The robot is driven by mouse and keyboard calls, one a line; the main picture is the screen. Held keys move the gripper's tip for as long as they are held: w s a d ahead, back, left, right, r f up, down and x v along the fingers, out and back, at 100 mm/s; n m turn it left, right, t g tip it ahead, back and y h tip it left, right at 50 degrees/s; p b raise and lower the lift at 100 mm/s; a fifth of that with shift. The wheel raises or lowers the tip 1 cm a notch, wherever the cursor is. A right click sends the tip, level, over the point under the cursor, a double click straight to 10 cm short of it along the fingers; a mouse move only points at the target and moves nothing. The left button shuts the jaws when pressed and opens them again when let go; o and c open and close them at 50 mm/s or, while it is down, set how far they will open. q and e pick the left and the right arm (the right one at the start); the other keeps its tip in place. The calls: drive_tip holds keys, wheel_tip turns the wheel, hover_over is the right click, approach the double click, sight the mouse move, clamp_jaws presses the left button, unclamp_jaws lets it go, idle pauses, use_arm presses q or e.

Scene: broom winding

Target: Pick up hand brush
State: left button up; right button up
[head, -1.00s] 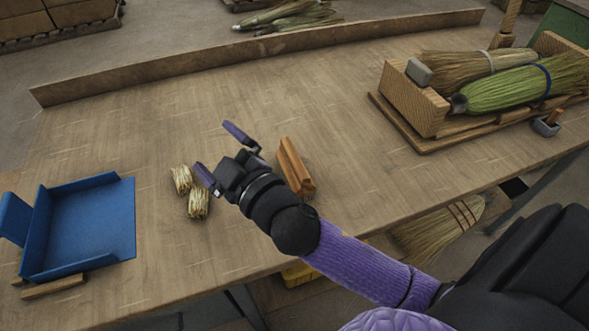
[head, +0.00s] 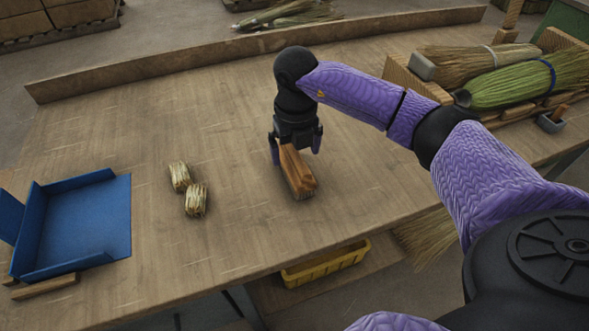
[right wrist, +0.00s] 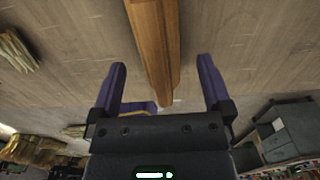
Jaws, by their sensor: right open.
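The hand brush (head: 297,170) has a brown wooden back and pale bristles facing down on the workbench. It lies near the middle of the table. My right gripper (head: 296,148) is open above its far end, with one purple finger on each side. In the right wrist view the brush's wooden back (right wrist: 155,45) runs between and beyond the open fingers (right wrist: 160,85). I see gaps on both sides of the wood, so the fingers do not appear to touch it. My left gripper is not in view.
A blue tray (head: 90,225) stands at the table's left. A wooden rack with brooms (head: 515,85) is at the right. A raised wooden strip (head: 200,62) lines the back edge. A yellow bin (head: 325,265) is below the table.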

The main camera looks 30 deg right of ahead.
sight(295, 165)
wheel_tip(295, 165, down, 5)
drive_tip(key=shift+r+b, duration=0.1)
drive_tip(key=shift+b, duration=0.8)
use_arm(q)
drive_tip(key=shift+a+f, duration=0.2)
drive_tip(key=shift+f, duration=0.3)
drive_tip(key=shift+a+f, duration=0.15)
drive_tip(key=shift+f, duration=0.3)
use_arm(e)
drive_tip(key=shift+r, duration=0.15)
drive_tip(key=c, duration=1)
clamp_jaws()
wheel_tip(295, 165, up, 10)
drive_tip(key=p, duration=0.4)
drive_tip(key=shift+w, duration=0.1)
drive_tip(key=shift+r, duration=0.1)
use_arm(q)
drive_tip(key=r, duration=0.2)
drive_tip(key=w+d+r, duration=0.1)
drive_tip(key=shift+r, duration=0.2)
